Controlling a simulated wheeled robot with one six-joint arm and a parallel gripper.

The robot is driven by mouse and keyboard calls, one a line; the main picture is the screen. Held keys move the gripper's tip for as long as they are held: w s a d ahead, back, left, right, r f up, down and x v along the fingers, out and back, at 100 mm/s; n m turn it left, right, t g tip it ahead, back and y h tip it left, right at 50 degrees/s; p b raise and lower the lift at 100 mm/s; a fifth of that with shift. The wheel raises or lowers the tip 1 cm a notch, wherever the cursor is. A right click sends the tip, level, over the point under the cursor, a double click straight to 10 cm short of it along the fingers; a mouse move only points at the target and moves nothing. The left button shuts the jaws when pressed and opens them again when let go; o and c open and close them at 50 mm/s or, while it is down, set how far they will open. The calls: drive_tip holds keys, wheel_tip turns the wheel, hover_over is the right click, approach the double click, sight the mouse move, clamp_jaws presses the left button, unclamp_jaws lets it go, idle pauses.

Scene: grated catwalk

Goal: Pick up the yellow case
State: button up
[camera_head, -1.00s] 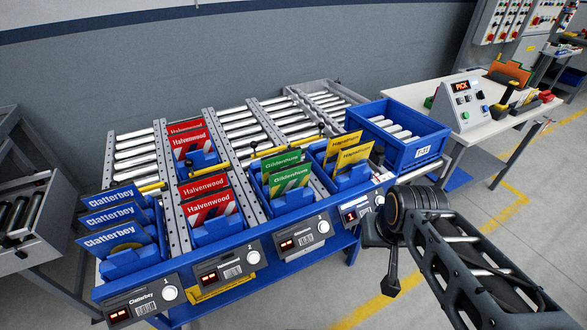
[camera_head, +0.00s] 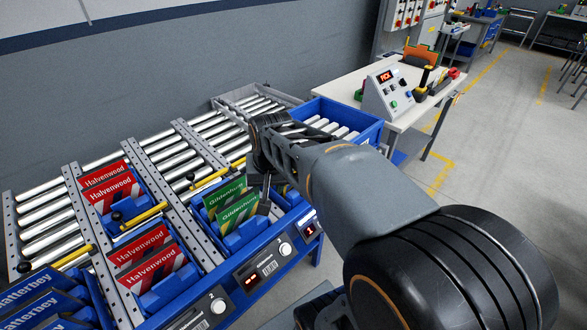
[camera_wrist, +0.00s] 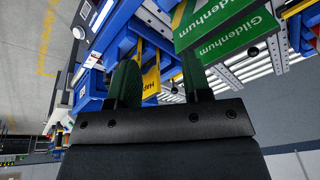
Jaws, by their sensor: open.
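The yellow case (camera_wrist: 151,80) shows in the wrist view between my two dark fingers, with part of its lettering visible. My gripper (camera_wrist: 158,64) is open, and its fingers stand apart on either side of the case in the picture. I cannot tell whether they touch it. In the head view my arm covers the yellow cases, and my gripper (camera_head: 259,186) reaches down over the right-hand lane, just right of the green Gildenhurn cases (camera_head: 238,208).
Green cases (camera_wrist: 245,38) stand close beside my fingers. Red Halvenwood cases (camera_head: 150,270) and blue Clatterbey cases (camera_head: 40,295) fill lanes to the left. A blue crate (camera_head: 365,130) sits right of the lanes. A white table (camera_head: 350,88) holds a PICK control box (camera_head: 388,92).

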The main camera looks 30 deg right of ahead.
drive_tip(key=w+d+r+m+p, duration=0.1)
drive_tip(key=w+d+m, duration=0.2)
drive_tip(key=d, duration=0.3)
drive_tip(key=w+d+r+m+g+p, duration=0.1)
drive_tip(key=w+d+m+p, duration=0.1)
drive_tip(key=w+d+m, duration=0.3)
drive_tip(key=w+d+r+m+p, duration=0.1)
drive_tip(key=d+m, duration=0.1)
drive_tip(key=d, duration=0.5)
drive_tip(key=shift+m, duration=0.4)
drive_tip(key=shift+w+d+f+p, duration=0.1)
drive_tip(key=shift+w+f+p, duration=0.3)
drive_tip(key=shift+f, duration=1.8)
drive_tip(key=shift+w+d+f+p, duration=0.1)
drive_tip(key=shift+w+f+p, duration=0.25)
drive_tip(key=shift+f, duration=1.85)
drive_tip(key=shift+w+d+f+p, duration=0.15)
drive_tip(key=shift+f+p, duration=0.4)
drive_tip(key=shift+f, duration=1.65)
drive_tip(key=shift+c, duration=0.3)
clamp_jaws()
